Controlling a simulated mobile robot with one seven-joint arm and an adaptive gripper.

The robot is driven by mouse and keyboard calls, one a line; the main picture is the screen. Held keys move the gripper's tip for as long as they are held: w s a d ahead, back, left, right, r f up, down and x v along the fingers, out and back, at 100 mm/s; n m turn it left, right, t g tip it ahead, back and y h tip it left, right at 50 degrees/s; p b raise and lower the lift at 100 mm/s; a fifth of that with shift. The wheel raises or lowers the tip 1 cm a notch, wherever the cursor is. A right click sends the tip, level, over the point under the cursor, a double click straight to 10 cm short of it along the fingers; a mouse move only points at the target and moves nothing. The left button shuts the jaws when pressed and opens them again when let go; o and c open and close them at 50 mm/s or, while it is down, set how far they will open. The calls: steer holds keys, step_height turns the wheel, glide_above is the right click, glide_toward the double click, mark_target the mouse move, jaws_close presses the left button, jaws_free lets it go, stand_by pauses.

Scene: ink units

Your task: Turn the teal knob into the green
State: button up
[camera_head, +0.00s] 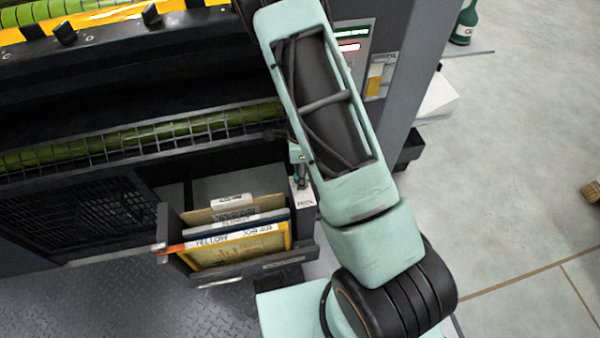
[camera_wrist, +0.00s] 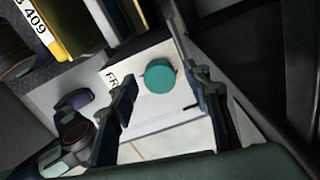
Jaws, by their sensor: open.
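The round teal knob (camera_wrist: 160,76) shows its smooth face in the wrist view, on a pale panel. Dark lettering starting "FR" stands beside it, partly hidden by a finger. My gripper (camera_wrist: 164,84) is open, with one dark finger to the left of the knob and one to its right. There is a visible gap on the left; I cannot tell whether the right finger touches. No green zone or pointer mark is visible around the knob. In the head view my arm hides most of the gripper and this spot.
An open drawer (camera_head: 222,279) holds several upright labelled panels, including a yellow-framed one (camera_head: 243,254). A wire guard (camera_head: 150,138) runs in front of a green roller. A dark machine cabinet wall (camera_head: 412,75) rises at the right. The floor farther right is mostly clear.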

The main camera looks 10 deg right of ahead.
steer(key=shift+c, duration=0.5)
steer(key=c, duration=1.1)
steer(key=shift+o, duration=0.2)
steer(key=n, duration=0.4)
steer(key=shift+n, duration=0.4)
steer(key=n, duration=0.4)
steer(key=shift+n+b, duration=0.3)
steer(key=shift+b, duration=0.05)
steer(key=n, duration=0.5)
steer(key=shift+n+b, duration=0.35)
steer(key=shift+n, duration=2.05)
